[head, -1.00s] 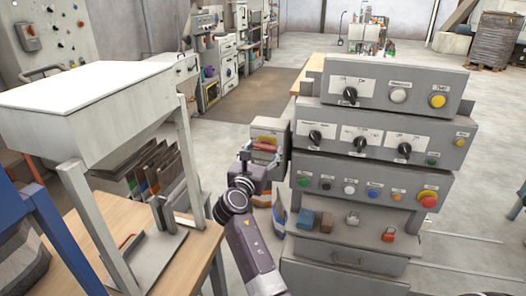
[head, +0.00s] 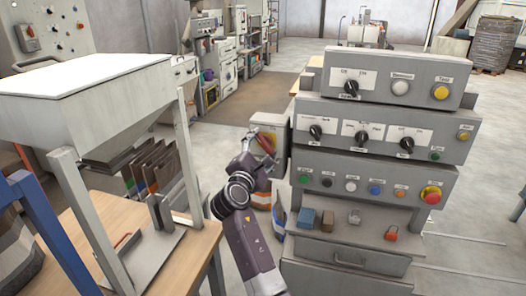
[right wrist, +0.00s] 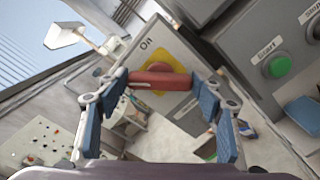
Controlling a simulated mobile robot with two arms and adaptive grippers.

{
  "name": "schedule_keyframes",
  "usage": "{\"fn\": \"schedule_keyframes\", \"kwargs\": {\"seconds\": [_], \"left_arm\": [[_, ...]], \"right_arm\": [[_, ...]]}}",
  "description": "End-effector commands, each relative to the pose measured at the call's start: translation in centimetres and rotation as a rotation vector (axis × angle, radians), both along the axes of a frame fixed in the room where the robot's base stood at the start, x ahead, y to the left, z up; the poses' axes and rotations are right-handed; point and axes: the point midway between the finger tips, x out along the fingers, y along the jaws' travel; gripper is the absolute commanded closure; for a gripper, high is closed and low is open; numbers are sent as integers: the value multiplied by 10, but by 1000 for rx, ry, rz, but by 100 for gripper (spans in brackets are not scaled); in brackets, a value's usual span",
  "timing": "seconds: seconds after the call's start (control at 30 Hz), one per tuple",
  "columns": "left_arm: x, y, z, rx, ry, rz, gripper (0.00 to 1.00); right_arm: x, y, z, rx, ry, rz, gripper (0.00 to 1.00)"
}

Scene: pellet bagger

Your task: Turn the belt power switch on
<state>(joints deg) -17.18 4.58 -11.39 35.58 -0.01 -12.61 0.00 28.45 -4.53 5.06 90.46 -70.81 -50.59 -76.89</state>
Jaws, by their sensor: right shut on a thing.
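The belt power switch is a small light box (head: 268,121) on the left side of the grey control console, with a red handle (head: 265,143). In the right wrist view the red handle (right wrist: 160,81) crosses a yellow plate (right wrist: 172,68), beside a slanted "On" label. My right gripper (head: 257,152) is at the switch. In the head view the handle slants down to the right, partly hidden by the gripper. My left gripper is not in view.
The console (head: 355,200) with several knobs and buttons stands right of the gripper. A green Start button (right wrist: 278,66) is close by. A wooden table (head: 205,240) with a white hopper (head: 95,100) stands to the left. Open floor lies behind.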

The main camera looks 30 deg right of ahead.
Motion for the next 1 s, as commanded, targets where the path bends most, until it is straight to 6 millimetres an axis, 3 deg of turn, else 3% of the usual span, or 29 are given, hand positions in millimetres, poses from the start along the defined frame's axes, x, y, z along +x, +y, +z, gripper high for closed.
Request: {"fn": "schedule_keyframes", "kwargs": {"seconds": [0.5, 1.0], "left_arm": [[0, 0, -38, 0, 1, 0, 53], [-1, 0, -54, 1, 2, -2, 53]], "right_arm": [[0, 0, -2, 299, -355, 3, 64], [1, 0, 1, 439, -522, 6, 64]]}}
